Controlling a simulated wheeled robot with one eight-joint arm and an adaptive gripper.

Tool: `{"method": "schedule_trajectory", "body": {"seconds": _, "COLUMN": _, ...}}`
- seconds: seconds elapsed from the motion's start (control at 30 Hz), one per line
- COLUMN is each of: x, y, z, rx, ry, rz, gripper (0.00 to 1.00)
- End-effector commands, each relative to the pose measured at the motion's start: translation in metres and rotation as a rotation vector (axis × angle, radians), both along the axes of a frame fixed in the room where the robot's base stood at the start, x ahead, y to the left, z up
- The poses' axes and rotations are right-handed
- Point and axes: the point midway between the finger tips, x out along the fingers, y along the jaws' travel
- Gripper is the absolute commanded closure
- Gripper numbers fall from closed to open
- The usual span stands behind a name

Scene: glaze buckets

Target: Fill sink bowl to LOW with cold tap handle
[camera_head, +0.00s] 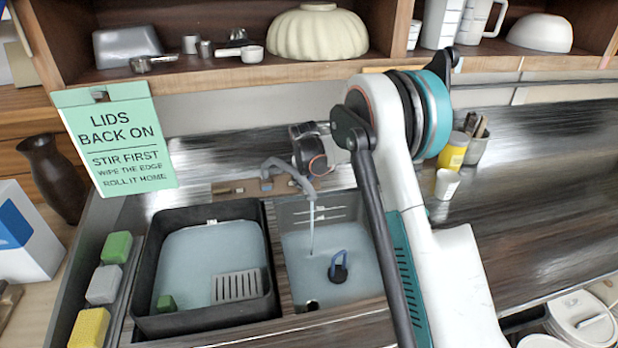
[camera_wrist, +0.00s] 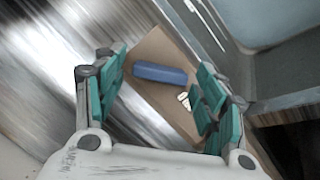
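The sink bowl (camera_head: 297,256) is the right basin, with pale water in it and light marks on its back wall; I cannot read LOW there. A thin stream (camera_head: 312,228) falls into it from the grey tap (camera_head: 287,168). A blue-handled dark plug-like piece (camera_head: 338,268) stands in the water. In the wrist view the blue tap handle (camera_wrist: 160,73) lies on a brown plate (camera_wrist: 150,50), with a small white mark beside it. My gripper (camera_wrist: 160,95) is open, its teal fingers on either side of the handle, with no clear contact visible. In the head view my arm hides most of it.
A dark tub (camera_head: 150,285) with water, a grey grille and a green block stands left of the bowl. Sponges (camera_head: 103,285) line the left edge. A green sign (camera_head: 115,140) hangs behind. A yellow jar (camera_head: 453,152) and white cup (camera_head: 446,184) stand right of my arm.

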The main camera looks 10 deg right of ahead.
Motion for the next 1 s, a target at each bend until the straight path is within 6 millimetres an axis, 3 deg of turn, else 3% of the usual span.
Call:
{"method": "schedule_trajectory", "body": {"seconds": 0.37, "x": 0.000, "y": 0.000, "z": 0.004, "rx": 0.000, "ry": 0.000, "rz": 0.000, "gripper": 0.32}}
{"method": "schedule_trajectory", "body": {"seconds": 0.8, "x": 0.000, "y": 0.000, "z": 0.076, "rx": 0.000, "ry": 0.000, "rz": 0.000, "gripper": 0.32}}
{"method": "schedule_trajectory", "body": {"seconds": 1.0, "x": 0.000, "y": 0.000, "z": 0.096, "rx": 0.000, "ry": 0.000, "rz": 0.000, "gripper": 0.32}}
